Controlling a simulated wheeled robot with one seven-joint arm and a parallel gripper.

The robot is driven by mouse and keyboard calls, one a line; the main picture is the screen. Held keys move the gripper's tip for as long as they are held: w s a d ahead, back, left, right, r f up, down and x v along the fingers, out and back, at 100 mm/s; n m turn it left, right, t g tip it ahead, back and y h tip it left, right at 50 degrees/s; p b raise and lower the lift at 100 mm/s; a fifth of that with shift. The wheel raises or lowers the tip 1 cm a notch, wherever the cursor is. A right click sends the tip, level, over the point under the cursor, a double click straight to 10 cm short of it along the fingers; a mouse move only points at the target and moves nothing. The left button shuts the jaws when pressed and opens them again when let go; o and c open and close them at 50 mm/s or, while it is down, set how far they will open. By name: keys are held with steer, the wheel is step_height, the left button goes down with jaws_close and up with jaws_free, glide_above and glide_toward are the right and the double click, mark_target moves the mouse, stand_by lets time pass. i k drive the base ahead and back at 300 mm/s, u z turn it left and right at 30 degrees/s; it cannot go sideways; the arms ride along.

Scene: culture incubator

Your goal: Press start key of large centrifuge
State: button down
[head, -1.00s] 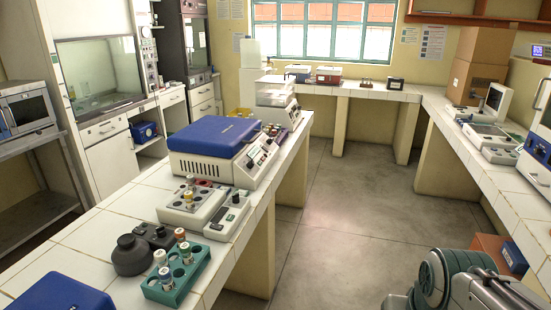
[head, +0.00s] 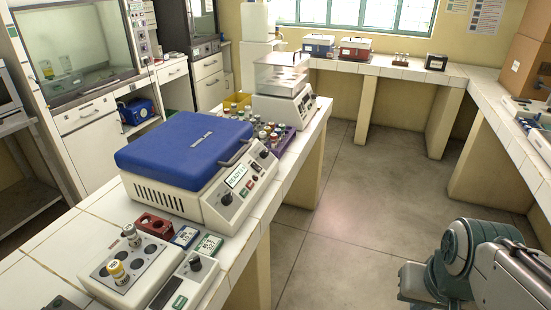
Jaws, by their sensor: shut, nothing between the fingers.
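The large centrifuge (head: 205,190) stands on the white tiled bench left of centre in the head view. It has a cream body and a closed blue lid (head: 185,150) with a handle at its right edge. Its slanted front panel faces right, toward the aisle. The panel holds a lit display (head: 236,177) that seems to read READY, dark knobs (head: 227,198), and small keys (head: 253,182), one reddish. Key labels are too small to read. My arm shows at the lower right, well apart from the centrifuge; my gripper is out of the picture.
Nearer on the bench are a heater block (head: 130,268) with capped vials, a red rack (head: 155,224) and small labelled cards (head: 208,245). Beyond the centrifuge are a purple vial rack (head: 272,138) and a clear-lidded device (head: 283,85). The aisle floor (head: 345,215) is clear.

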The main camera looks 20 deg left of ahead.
mark_target(243, 192)
steer(key=i, duration=1.4)
steer(key=u, duration=1.15)
